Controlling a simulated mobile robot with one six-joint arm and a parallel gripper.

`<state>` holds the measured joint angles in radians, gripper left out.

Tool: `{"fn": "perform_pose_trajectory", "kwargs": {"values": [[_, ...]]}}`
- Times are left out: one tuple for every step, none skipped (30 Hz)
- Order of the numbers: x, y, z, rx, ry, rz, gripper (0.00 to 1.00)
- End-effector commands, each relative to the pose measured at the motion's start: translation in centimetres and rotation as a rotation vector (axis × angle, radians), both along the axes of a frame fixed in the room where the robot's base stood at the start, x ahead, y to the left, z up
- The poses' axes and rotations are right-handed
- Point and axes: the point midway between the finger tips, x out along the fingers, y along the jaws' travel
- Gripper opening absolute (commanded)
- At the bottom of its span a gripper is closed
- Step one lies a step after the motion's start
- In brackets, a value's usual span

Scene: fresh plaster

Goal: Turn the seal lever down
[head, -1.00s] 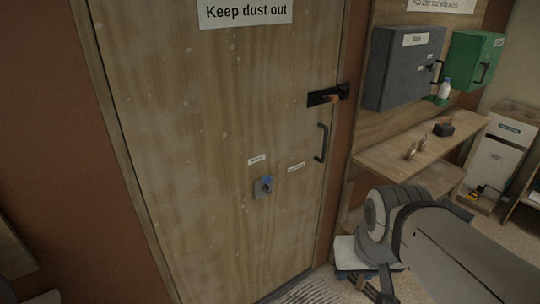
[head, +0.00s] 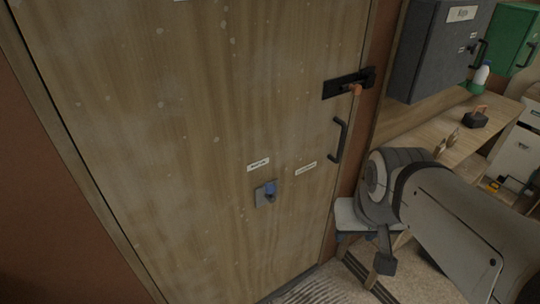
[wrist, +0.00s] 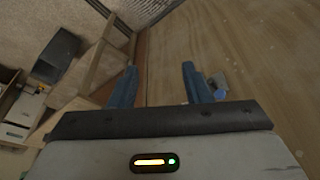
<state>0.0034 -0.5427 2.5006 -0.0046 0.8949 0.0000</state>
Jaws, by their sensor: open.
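The seal lever (head: 269,189) is a small blue handle on a grey plate, fixed low on the wooden door (head: 190,130). In the head view the blue part stands at the plate's upper middle. In the wrist view a grey and blue piece, likely the lever (wrist: 218,84), shows just right of my right finger, partly hidden by it. My gripper (wrist: 160,80) is open with nothing between its blue fingers, apart from the lever.
Two small labels sit above the lever. A black door handle (head: 340,139) and a dark bolt with an orange knob (head: 348,84) are on the door's right side. A wooden shelf (head: 440,130) and a grey cabinet (head: 440,45) stand to the right. A small stool (head: 346,214) is below my arm.

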Motion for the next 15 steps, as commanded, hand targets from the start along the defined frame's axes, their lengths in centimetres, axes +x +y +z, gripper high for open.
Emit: {"fn": "perform_pose_trajectory", "kwargs": {"values": [[0.4,-0.1,-0.7,-0.005,-0.013,-0.001,0.48],[0.9,-0.2,-1.2,-0.011,-0.028,-0.002,0.5],[1.7,-0.4,-1.9,-0.02,-0.057,0.009,0.52],[2.5,-0.6,-2.6,-0.03,-0.085,0.011,0.52],[3.5,-0.8,-3.4,-0.04,-0.118,0.011,0.52],[4.9,-1.0,-4.4,-0.055,-0.173,0.013,0.52],[6.2,-1.2,-5.3,-0.064,-0.218,0.014,0.52],[7.4,-1.3,-6.1,-0.074,-0.268,0.019,0.52],[9.2,-1.3,-7.2,-0.083,-0.338,0.03,0.52],[10.6,-1.2,-7.9,-0.088,-0.393,0.039,0.52],[11.9,-1.1,-8.6,-0.09,-0.448,0.053,0.52],[13.5,-0.7,-9.4,-0.088,-0.521,0.072,0.52],[14.6,-0.3,-9.9,-0.084,-0.574,0.088,0.52],[15.7,0.1,-10.5,-0.078,-0.626,0.106,0.52],[17.1,0.6,-11.1,-0.074,-0.695,0.12,0.52]]}}
